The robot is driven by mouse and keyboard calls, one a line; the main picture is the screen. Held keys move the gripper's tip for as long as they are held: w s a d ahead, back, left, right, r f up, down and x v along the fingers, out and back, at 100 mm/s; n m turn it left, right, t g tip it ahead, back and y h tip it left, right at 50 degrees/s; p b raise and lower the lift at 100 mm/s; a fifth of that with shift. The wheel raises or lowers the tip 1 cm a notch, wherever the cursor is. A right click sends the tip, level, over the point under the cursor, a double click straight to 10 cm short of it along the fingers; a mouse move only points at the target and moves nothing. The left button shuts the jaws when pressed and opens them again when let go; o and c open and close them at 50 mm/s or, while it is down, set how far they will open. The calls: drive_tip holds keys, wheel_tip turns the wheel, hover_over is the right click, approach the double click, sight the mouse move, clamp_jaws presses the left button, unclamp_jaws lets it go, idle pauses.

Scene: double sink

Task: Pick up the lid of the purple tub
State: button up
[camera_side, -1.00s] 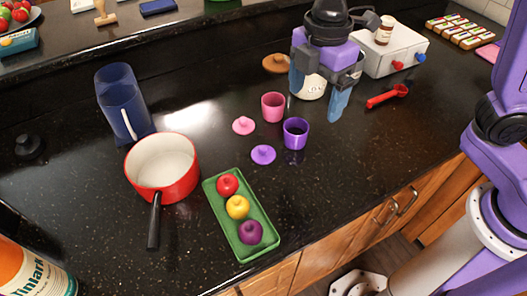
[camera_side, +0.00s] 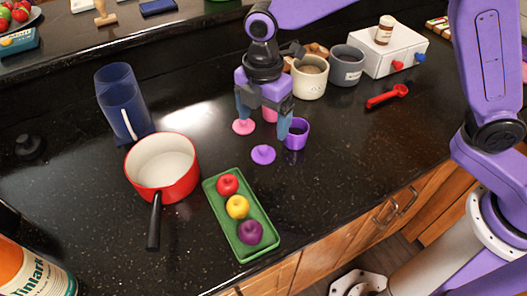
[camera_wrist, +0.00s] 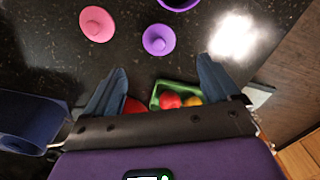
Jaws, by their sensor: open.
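The purple lid (camera_side: 263,155) lies flat on the black counter, knob up, beside the purple tub (camera_side: 296,134). The lid also shows in the wrist view (camera_wrist: 158,39), ahead of my fingers and roughly between their lines. The purple tub's rim (camera_wrist: 180,4) is cut off at the top of that view. My gripper (camera_side: 262,128) is open and empty, pointing down above the counter, over the area behind the lid. In the wrist view my gripper (camera_wrist: 160,78) has its blue fingers wide apart, with nothing between them.
A pink lid (camera_side: 243,126) and a partly hidden pink tub (camera_side: 270,115) stand close behind. A green tray (camera_side: 262,240) with red, yellow and purple fruit is in front. A red pot (camera_side: 162,168) stands left. Two mugs (camera_side: 310,77) (camera_side: 346,66) are at the back.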

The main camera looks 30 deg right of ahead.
sight(263, 148)
wheel_tip(263, 148, down, 9)
drive_tip(key=shift+f, duration=0.1)
idle(0.5)
drive_tip(key=shift+c, duration=0.3)
drive_tip(key=c, duration=1.1)
